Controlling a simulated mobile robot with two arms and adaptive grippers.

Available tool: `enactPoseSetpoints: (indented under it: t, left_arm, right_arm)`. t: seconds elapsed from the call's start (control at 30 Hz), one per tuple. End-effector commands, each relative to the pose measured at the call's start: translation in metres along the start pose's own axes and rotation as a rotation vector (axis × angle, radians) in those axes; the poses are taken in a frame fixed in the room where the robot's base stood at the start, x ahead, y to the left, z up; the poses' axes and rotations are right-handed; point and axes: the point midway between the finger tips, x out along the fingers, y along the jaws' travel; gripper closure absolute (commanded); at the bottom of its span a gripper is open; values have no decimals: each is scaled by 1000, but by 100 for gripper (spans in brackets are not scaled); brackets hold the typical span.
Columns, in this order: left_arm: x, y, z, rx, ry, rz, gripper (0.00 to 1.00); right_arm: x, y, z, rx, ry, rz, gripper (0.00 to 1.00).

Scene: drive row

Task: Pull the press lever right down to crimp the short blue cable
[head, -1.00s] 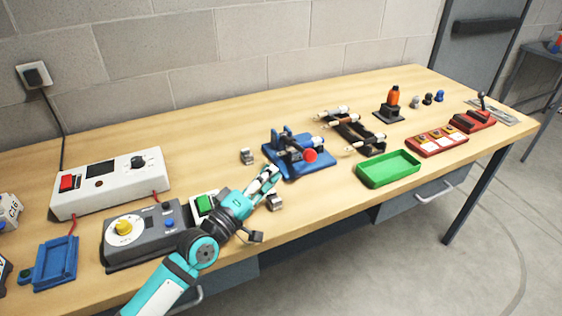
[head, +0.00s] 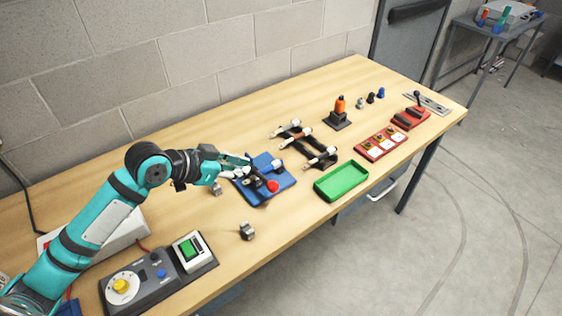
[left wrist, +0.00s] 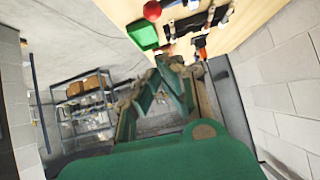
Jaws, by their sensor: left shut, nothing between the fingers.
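The blue press (head: 284,184) sits mid-table. Its lever ends in a red ball knob (head: 272,186), at the press's front side. The red knob (left wrist: 152,10) also shows at the top of the left wrist view. A small pale piece (head: 278,164) is at the press's right side; I cannot tell whether it is the short blue cable's end. My left gripper (head: 240,165) is shut and empty, over the press's back-left part and left of the knob. I cannot tell whether it touches the press. Its green fingers also show in the left wrist view (left wrist: 165,70). My right gripper is out of view.
A black rack with white-ended cables (head: 298,140) stands right of the press. The green tray (head: 341,181) is in front of it. A small metal block (head: 247,231) lies near the front edge. A dark control box (head: 140,287) is at front left.

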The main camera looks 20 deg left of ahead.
Motion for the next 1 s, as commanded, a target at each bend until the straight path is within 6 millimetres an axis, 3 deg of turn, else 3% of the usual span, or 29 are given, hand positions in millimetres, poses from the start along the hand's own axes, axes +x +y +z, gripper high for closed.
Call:
enactPoseSetpoints:
  t: [0.17,0.57,0.6,0.8,1.0]
  left_arm:
    - [18,0,-1,0,-2,3,100]
    - [101,1,-2,-2,-2,3,100]
    - [106,1,6,-3,-6,2,100]
    - [122,1,25,-1,-4,1,100]
    - [127,0,30,1,-2,-1,100]
  right_arm:
    - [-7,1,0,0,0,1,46]
    - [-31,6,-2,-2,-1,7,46]
    - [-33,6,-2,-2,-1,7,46]
    - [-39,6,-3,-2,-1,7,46]
    - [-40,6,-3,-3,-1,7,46]
